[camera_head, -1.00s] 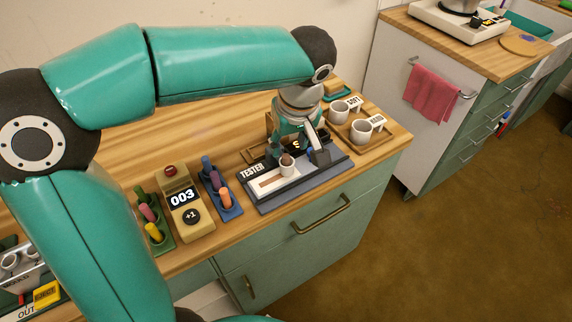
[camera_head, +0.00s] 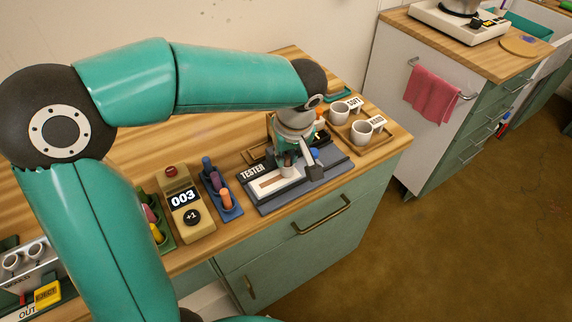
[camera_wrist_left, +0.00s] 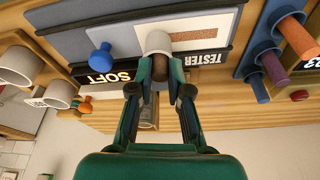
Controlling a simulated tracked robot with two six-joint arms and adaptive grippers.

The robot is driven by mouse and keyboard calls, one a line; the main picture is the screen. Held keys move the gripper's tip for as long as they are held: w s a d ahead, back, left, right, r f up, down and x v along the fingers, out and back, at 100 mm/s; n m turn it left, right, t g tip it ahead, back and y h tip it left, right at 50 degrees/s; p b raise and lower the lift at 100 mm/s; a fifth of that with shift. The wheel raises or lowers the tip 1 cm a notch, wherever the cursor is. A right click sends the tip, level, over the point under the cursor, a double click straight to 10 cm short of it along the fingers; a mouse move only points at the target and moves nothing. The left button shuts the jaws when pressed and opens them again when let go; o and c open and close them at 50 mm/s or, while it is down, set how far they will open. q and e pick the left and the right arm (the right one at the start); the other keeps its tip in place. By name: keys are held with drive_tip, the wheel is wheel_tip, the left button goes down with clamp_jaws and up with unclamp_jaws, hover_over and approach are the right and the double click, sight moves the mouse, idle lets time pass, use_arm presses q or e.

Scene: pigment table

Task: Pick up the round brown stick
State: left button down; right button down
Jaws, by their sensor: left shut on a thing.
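The round brown stick shows in the left wrist view (camera_wrist_left: 160,68), with one end inside a white cup (camera_wrist_left: 158,42). In the head view this cup (camera_head: 288,171) stands on the grey tester (camera_head: 268,197), at the end of its pale strip. My left gripper (camera_wrist_left: 161,74) is shut on the stick, one finger on each side, just outside the cup's mouth. In the head view my left gripper (camera_head: 287,156) points down over the cup and partly hides the stick. My right gripper is not in view.
A blue knob (camera_wrist_left: 100,56) is beside the cup on the tester. A counter box (camera_head: 187,205) reading 003 and a blue rack (camera_head: 229,209) of sticks stand to the left. A wooden tray (camera_head: 378,143) with white cups is to the right. The front edge is close.

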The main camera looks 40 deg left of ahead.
sight(287, 158)
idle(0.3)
use_arm(q)
wheel_tip(287, 158, up, 20)
drive_tip(key=p, duration=0.2)
drive_tip(key=shift+p, duration=0.35)
idle(0.5)
